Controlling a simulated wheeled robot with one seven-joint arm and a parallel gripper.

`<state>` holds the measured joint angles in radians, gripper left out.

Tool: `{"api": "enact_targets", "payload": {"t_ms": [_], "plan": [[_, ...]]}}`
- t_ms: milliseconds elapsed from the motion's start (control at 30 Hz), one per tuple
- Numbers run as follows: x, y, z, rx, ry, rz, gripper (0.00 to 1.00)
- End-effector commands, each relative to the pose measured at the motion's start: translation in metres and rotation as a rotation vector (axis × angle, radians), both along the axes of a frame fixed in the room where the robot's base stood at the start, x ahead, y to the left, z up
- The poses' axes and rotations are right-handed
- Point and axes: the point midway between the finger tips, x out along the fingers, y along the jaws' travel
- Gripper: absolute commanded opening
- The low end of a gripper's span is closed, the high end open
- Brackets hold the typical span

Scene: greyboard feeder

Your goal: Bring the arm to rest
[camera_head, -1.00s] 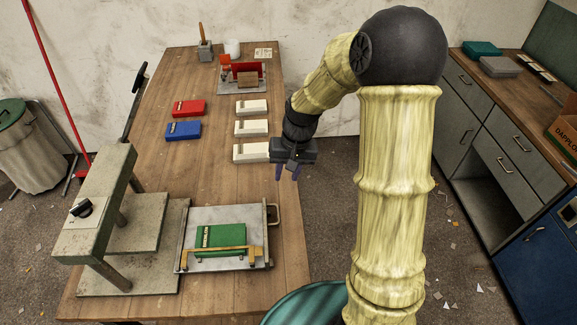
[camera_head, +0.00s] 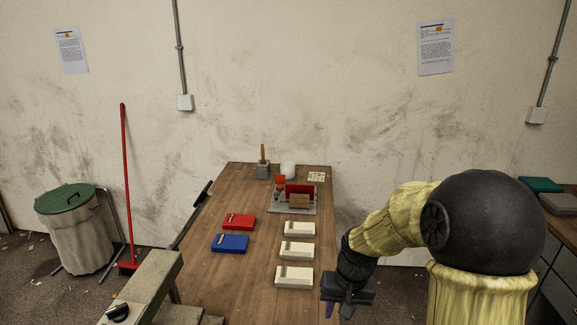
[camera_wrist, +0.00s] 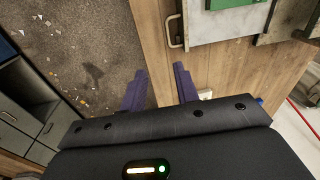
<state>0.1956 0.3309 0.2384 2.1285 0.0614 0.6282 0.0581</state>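My gripper (camera_head: 342,310) hangs at the table's right edge in the head view, with my arm bent above it. In the wrist view my gripper's two purple fingers (camera_wrist: 159,88) stand apart with nothing between them. Beyond them show the wooden table (camera_wrist: 149,25) edge and the floor. The gripper is beside and above the table's edge, apart from the things on it.
Red (camera_head: 239,221), blue (camera_head: 230,243) and three white boxes (camera_head: 296,251) lie on the table (camera_head: 250,290). A press (camera_head: 150,290) stands front left. A green-lidded bin (camera_head: 75,235) and red broom (camera_head: 128,190) stand left. Cabinets (camera_wrist: 25,110) stand across a floor gap.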

Motion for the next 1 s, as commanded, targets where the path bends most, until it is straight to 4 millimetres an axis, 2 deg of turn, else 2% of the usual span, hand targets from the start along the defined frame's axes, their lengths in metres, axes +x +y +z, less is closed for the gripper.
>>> {"api": "enact_targets", "payload": {"t_ms": [33,200,300,400,1000], "plan": [[-0.016,-0.003,0.004,-0.025,-0.021,0.012,0.31],[-0.067,-0.016,0.011,-0.094,-0.104,0.043,0.31],[-0.093,-0.021,0.013,-0.114,-0.145,0.055,0.31],[-0.108,-0.023,0.013,-0.124,-0.17,0.064,0.31],[-0.112,-0.024,0.013,-0.125,-0.176,0.065,0.31]]}}
